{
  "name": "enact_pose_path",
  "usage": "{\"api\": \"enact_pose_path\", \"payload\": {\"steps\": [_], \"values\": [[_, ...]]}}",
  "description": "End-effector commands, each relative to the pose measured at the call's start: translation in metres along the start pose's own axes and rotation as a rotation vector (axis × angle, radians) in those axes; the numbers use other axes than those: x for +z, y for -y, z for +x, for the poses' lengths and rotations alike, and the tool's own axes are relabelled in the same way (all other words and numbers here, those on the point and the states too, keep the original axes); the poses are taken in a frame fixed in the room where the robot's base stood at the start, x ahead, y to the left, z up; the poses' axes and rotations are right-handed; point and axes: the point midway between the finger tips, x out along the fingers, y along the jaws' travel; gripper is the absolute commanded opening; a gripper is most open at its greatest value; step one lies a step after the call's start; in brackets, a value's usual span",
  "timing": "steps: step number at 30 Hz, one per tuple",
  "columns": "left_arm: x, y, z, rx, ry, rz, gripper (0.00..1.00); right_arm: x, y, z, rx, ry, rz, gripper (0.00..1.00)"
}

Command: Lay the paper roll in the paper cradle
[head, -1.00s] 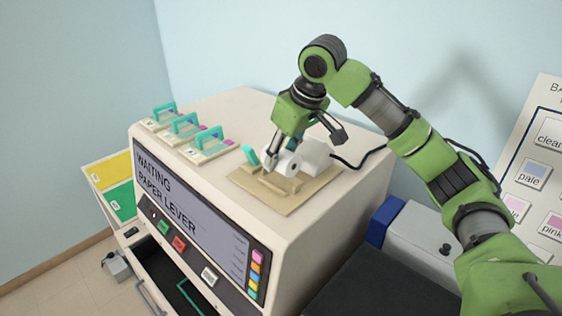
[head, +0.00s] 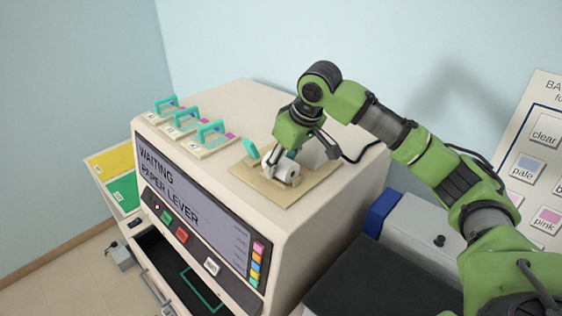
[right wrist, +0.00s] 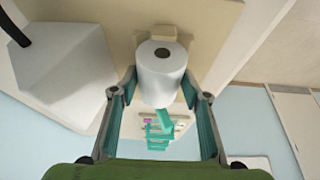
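The paper roll (head: 284,173) is white with a dark core hole. It sits low at the tan paper cradle (head: 297,198) on top of the machine; whether it rests fully on the cradle I cannot tell. My right gripper (head: 283,163) points down with its fingers on both sides of the roll. In the right wrist view the roll (right wrist: 161,82) lies between the two fingertips (right wrist: 160,80), which appear to press its sides. A tan cradle post (right wrist: 189,28) shows beside it. The teal lever (head: 251,149) stands just left of the roll. My left gripper is out of view.
A white block (head: 318,152) stands close behind the gripper, with a black cable (head: 360,155) near it. Several teal-handled slide holders (head: 208,138) stand along the machine's left top. The screen (head: 195,205) reads "WAITING PAPER LEVER". The machine's back top is clear.

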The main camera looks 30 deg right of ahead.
Motion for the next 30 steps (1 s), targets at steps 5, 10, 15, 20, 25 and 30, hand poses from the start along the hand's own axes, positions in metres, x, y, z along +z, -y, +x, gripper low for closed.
{"api": "enact_pose_path", "payload": {"steps": [5, 10, 15, 20, 25, 30], "values": [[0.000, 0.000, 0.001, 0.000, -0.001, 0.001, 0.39, 0.004, 0.002, 0.004, -0.004, 0.013, -0.002, 0.54], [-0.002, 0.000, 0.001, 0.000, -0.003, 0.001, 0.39, 0.003, 0.002, 0.003, -0.003, 0.011, -0.002, 0.54], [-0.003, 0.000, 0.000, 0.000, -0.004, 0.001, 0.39, 0.000, 0.001, -0.004, -0.003, 0.008, -0.002, 0.54], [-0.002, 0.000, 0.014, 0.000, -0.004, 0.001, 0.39, 0.000, 0.001, -0.025, -0.002, 0.003, -0.001, 0.54], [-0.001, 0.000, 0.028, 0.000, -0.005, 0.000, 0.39, -0.001, 0.001, -0.064, -0.002, 0.002, -0.002, 0.54], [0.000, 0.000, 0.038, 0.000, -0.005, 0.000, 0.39, -0.001, 0.001, -0.098, -0.003, 0.004, -0.002, 0.54]]}}
